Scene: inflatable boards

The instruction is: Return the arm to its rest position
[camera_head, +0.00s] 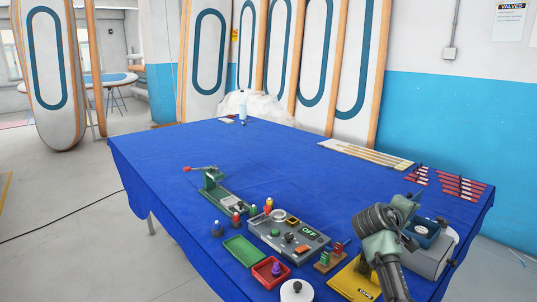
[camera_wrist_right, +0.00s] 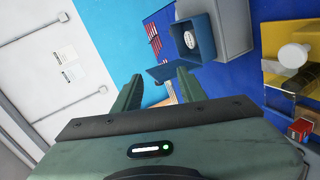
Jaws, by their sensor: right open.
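My right arm (camera_head: 382,248) reaches up from the lower right of the head view, over the right part of the blue-covered table. In the right wrist view my right gripper (camera_wrist_right: 160,90) is open, with its two green fingers apart and nothing between them. A small blue open box (camera_wrist_right: 190,36) with a white round piece in it lies beyond the fingers, apart from them. In the head view the same blue box (camera_head: 428,229) is just right of the gripper. My left arm and gripper are not in view.
The blue table (camera_head: 290,165) has a wide clear middle. Near its front stand a grey control box (camera_head: 270,240) reading OFF, a green tray (camera_head: 244,251), a red tray (camera_head: 270,272) and a green clamp device (camera_head: 215,185). Red strips (camera_head: 462,187) lie at right. Boards (camera_head: 310,60) lean behind.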

